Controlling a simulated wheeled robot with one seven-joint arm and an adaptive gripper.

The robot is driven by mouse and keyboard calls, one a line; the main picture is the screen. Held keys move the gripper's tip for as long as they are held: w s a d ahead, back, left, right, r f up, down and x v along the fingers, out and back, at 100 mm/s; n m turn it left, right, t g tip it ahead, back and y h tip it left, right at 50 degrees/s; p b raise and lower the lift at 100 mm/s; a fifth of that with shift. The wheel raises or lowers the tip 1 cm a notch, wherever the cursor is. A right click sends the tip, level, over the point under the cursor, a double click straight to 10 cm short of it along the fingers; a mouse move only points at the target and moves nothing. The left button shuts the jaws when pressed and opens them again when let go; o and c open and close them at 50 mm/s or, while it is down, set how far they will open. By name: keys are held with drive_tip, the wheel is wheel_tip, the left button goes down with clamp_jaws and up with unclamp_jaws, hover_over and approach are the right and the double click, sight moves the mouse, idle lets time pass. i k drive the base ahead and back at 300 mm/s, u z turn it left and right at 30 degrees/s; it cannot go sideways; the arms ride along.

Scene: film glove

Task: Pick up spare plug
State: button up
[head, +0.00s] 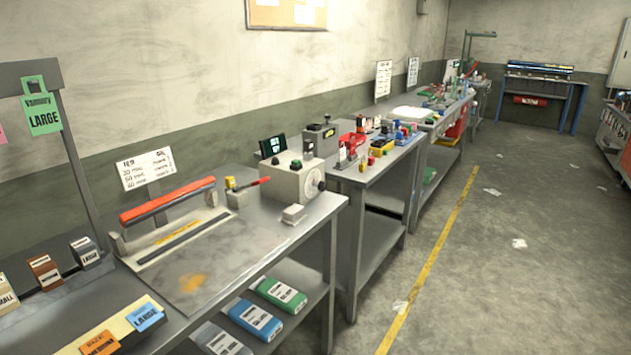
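I cannot pick out the spare plug with certainty in the head view. A small pale grey block (293,214) sits near the front edge of the near metal bench (250,235), in front of a grey box with a round dial (295,178). Many small red, yellow, blue and green parts (380,143) stand on the second bench, too small to tell apart. My gripper is not in view.
A sealer with a red bar (168,201) lies on the near bench. A shelf below holds green (281,293) and blue (255,318) boxes. Further benches line the wall. The floor right of the yellow line (432,262) is open, with scattered paper scraps.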

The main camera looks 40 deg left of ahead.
sight(230, 183)
drive_tip(key=z, duration=0.4)
drive_tip(key=i, duration=1.25)
drive_tip(key=u, duration=3.35)
